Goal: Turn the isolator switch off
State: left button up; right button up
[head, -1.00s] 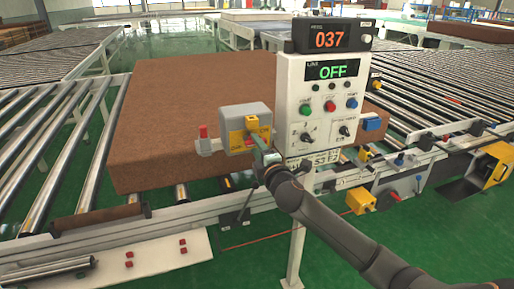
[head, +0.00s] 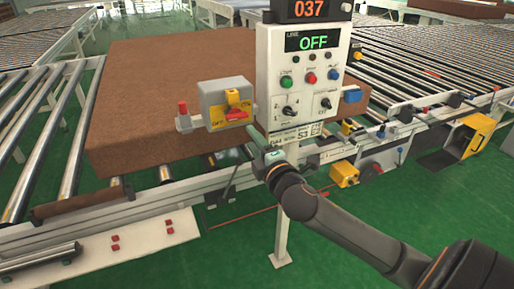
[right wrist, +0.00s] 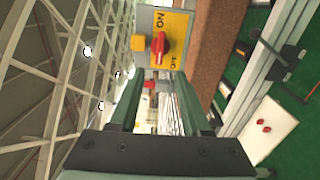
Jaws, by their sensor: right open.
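The isolator switch is a grey box (head: 226,100) with a yellow plate and a red rotary handle (head: 236,114), left of the control panel. The handle lies roughly level across the plate, between the OFF and ON marks; I cannot tell which end points. A yellow block (head: 233,97) sits above the handle. My right gripper (head: 256,141) is open and empty, just below and right of the switch box. My left gripper is out of view.
The control panel (head: 270,69) reads OFF, with buttons and knobs, close above my right gripper. A red button (head: 183,107) sticks out left of the switch. A brown mattress (head: 135,90) lies on rollers behind. Green floor (head: 370,220) is open in front.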

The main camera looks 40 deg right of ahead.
jog(key=shift+v, duration=0.95)
